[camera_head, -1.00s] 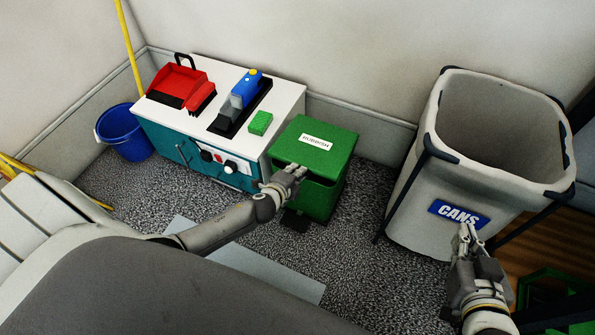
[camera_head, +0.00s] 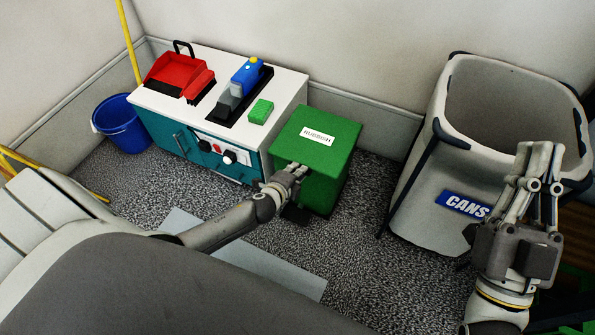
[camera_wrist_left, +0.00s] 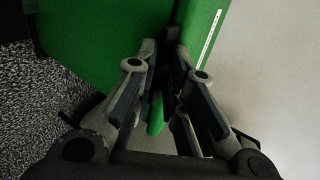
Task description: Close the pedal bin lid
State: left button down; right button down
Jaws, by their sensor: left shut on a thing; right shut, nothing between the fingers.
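The green pedal bin (camera_head: 325,190) stands on the carpet, right of the cabinet. Its green lid (camera_head: 338,125), with a white RUBBISH label, lies level on the bin, and no gap shows along the visible edge. My left gripper (camera_head: 298,171) is at the lid's front edge and hides part of it. In the left wrist view its fingers are shut on the lid's green edge, between the lid (camera_wrist_left: 203,30) and the bin front (camera_wrist_left: 90,40). The dark pedal (camera_head: 295,214) shows low at the front. My right gripper (camera_head: 537,152) is shut and empty, in front of the cans bin.
A white-topped cabinet (camera_head: 180,108) left of the bin holds a red dustpan (camera_head: 180,75), a blue handheld tool (camera_head: 245,78) and a green sponge (camera_head: 260,111). A blue bucket (camera_head: 122,130) stands far left. The grey CANS bin (camera_head: 420,200) stands right. Carpet between the bins is clear.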

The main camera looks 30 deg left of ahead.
pick_arm(q)
jog(key=shift+s+a+f+b, duration=0.1)
jog(key=shift+f+b, duration=0.2)
jog(key=shift+f, duration=0.2)
pick_arm(e)
jog(key=shift+s+d+r+t+y, duration=0.1)
jog(key=shift+s+r+t+y, duration=0.15)
jog(key=shift+s+r+t, duration=0.3)
jog(key=shift+s+d+r+t+y, duration=0.1)
jog(key=shift+s+r+t+y, duration=0.15)
jog(key=shift+s+r, duration=0.35)
jog(key=shift+s+d+f, duration=0.15)
jog(key=shift+d+f, duration=0.05)
jog(key=shift+d, duration=0.25)
pick_arm(q)
jog(key=c, duration=1.6)
grip_release()
jog(key=shift+f, duration=0.1)
pick_arm(e)
jog(key=shift+w, duration=0.2)
pick_arm(q)
jog(key=v, duration=1.2)
jog(key=shift+r, duration=0.3)
pick_arm(e)
jog(key=shift+w+a, duration=0.15)
jog(key=shift+a, duration=0.35)
